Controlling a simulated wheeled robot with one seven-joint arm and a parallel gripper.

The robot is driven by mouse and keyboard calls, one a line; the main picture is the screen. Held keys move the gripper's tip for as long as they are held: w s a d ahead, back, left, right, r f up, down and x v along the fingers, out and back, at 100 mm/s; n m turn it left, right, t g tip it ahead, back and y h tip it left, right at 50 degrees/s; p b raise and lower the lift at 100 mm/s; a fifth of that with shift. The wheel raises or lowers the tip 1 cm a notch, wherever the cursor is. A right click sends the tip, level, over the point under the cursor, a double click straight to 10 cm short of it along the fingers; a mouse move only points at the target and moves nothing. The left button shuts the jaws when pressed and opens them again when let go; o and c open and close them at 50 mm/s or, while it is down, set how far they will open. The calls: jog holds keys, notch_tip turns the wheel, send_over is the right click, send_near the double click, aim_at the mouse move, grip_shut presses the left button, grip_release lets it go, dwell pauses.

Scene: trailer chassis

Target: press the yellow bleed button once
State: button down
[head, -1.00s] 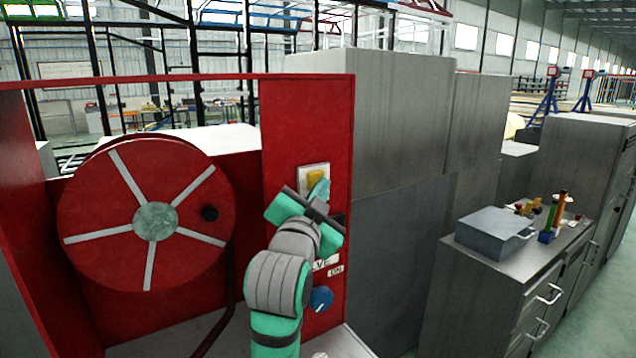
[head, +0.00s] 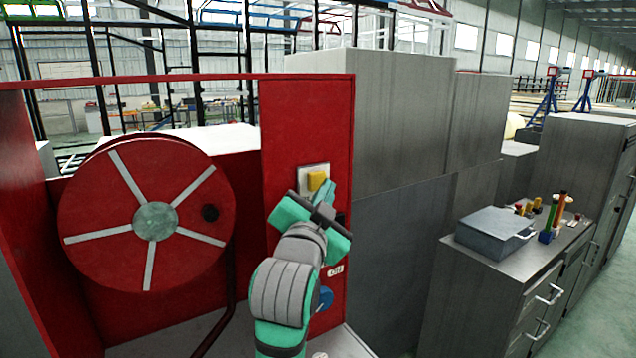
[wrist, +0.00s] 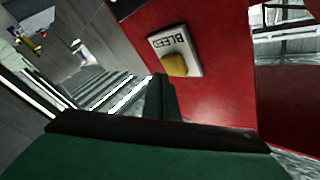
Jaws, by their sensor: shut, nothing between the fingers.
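The yellow bleed button (head: 317,180) sits on a pale plate (head: 304,184) on the red panel in the head view. In the wrist view the yellow button (wrist: 174,65) stands out from the plate marked BLEED (wrist: 190,44). My gripper (head: 328,190) is in front of the panel, a little below and to the right of the button. Its fingers are shut and empty. In the wrist view the fingertips (wrist: 159,80) show just left of and below the button, with a gap that I cannot judge exactly.
A red reel (head: 90,225) with pale spokes stands left of the panel. A blue knob (head: 324,298) is lower on the panel, partly behind my arm. Grey cabinets (head: 410,230) stand to the right, and a grey box (head: 490,232) lies on a drawer unit.

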jog(key=s+d, duration=0.1)
jog(key=s, duration=0.1)
jog(key=s+d, duration=0.2)
dwell(0.4)
jog(key=shift+f, duration=0.1)
dwell(0.4)
